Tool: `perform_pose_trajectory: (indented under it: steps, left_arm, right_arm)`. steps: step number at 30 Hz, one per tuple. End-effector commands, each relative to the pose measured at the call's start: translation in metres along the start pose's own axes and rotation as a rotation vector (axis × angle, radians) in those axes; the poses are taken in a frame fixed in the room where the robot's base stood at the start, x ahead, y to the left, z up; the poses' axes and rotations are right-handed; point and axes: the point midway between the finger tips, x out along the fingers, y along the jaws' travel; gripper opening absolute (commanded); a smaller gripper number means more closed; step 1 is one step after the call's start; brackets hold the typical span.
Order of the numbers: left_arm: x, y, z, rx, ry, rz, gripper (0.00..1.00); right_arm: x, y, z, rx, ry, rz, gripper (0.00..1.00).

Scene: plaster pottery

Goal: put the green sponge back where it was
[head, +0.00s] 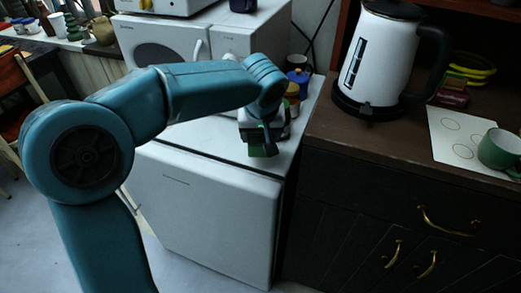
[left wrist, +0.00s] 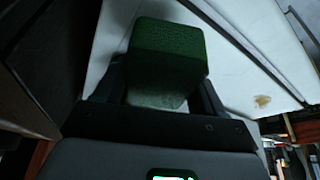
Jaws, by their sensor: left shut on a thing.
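The green sponge (left wrist: 167,50) is a block held between the two fingers of my left gripper (left wrist: 155,95) in the left wrist view. In the head view my left gripper (head: 262,138) reaches over the top of a white fridge-like cabinet (head: 215,150), near its right front edge. A little green of the sponge shows at the fingertips there. I cannot tell whether the sponge touches the white top. My right gripper is not in view.
Small jars and a blue mug (head: 298,80) stand just behind the gripper. A white microwave (head: 165,40) stands at the back. To the right, a dark wooden counter holds a white kettle (head: 385,55), a white sheet (head: 455,135) and a green cup (head: 500,149).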

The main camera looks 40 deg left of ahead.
Motion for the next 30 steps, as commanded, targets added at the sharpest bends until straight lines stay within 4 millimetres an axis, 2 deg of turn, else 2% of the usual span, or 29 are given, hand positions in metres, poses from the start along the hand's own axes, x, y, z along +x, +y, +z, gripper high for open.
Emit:
perform_pose_trajectory:
  steps: [5, 10, 18, 19, 21, 30]
  left_arm:
    - [0.016, 0.000, 0.005, 0.001, -0.002, -0.001, 0.52]
    - [0.042, -0.001, 0.015, 0.000, -0.002, -0.001, 0.52]
    - [0.044, -0.001, 0.016, 0.001, 0.000, 0.001, 0.52]
    - [0.044, -0.001, 0.016, 0.001, 0.000, 0.001, 0.79]
    - [0.044, -0.001, 0.016, 0.001, 0.000, 0.001, 0.95]
    - [0.042, 0.000, 0.016, 0.000, 0.001, 0.001, 0.95]
  right_arm:
    - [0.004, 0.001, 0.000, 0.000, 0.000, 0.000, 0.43]
    - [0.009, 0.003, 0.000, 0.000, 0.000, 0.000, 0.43]
    - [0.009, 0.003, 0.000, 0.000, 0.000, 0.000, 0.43]
    - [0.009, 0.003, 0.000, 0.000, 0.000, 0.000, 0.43]
    - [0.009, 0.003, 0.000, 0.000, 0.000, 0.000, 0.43]
    - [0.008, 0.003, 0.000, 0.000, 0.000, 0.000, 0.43]
